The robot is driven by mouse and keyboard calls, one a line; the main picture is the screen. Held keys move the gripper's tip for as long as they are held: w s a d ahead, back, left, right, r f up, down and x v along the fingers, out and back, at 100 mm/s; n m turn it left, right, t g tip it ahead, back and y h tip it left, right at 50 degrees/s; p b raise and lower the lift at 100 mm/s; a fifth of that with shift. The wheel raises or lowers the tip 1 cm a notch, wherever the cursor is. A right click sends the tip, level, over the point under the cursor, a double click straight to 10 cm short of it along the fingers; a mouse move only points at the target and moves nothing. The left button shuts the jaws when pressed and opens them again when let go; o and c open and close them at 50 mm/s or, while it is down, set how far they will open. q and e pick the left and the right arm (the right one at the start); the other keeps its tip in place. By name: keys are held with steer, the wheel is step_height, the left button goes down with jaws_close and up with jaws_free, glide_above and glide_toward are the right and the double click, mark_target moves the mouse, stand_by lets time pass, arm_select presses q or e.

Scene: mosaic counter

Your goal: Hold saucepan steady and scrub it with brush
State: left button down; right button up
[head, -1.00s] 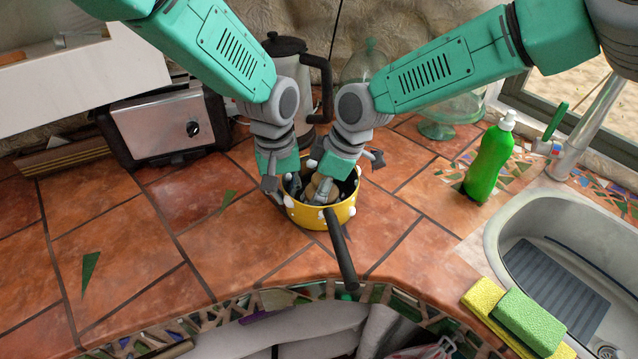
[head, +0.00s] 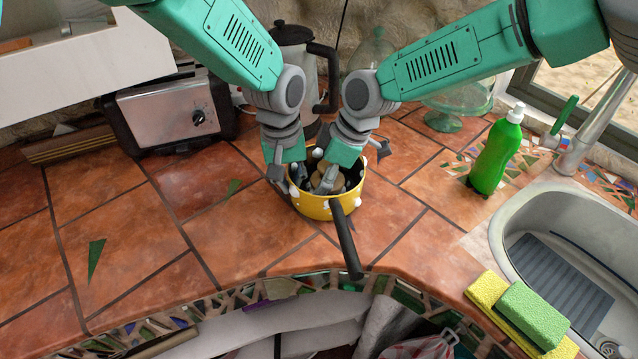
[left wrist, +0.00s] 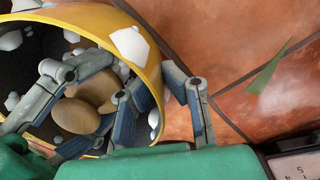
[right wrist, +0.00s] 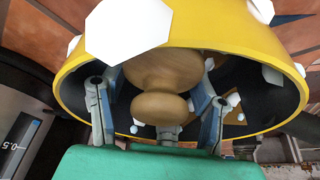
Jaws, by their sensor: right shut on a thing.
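The yellow saucepan (head: 322,207) with white studs stands upright on the tiled counter, its dark handle (head: 345,241) pointing toward the front edge. In the left wrist view, the fingers of my left gripper (left wrist: 163,88) straddle the saucepan's wall, one inside and one outside; I cannot tell how firmly they press. My right gripper (right wrist: 157,105) reaches into the saucepan, shut on the brush's rounded wooden knob (right wrist: 160,107). The brush also shows in the left wrist view (left wrist: 77,115). Its bristles and their contact with the pan are hidden.
A toaster (head: 165,115) and a dark-lidded jug (head: 290,36) stand behind. A green bottle (head: 495,153), glass stand (head: 455,105), sink (head: 520,215) and sponges (head: 532,315) are to the right. The counter left of the saucepan is mostly clear.

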steer(key=shift+w+d+r, duration=0.15)
steer(key=shift+w+d, duration=0.05)
steer(key=shift+w, duration=0.3)
steer(key=shift+s+a, duration=0.25)
steer(key=shift+s, duration=0.4)
steer(key=shift+s+a, duration=0.3)
steer(key=shift+s, duration=0.3)
steer(key=shift+s+a, duration=0.25)
steer(key=shift+s, duration=0.4)
steer(key=shift+w+d+f, duration=0.15)
steer(key=shift+w+d, duration=0.1)
steer(key=shift+w, duration=0.3)
steer(key=shift+w+d+f, duration=0.1)
steer(key=shift+w+d, duration=0.15)
steer(key=shift+w, duration=0.3)
steer(key=shift+w+d+f, duration=0.15)
steer(key=shift+w+d, duration=0.3)
steer(key=shift+w, duration=0.25)
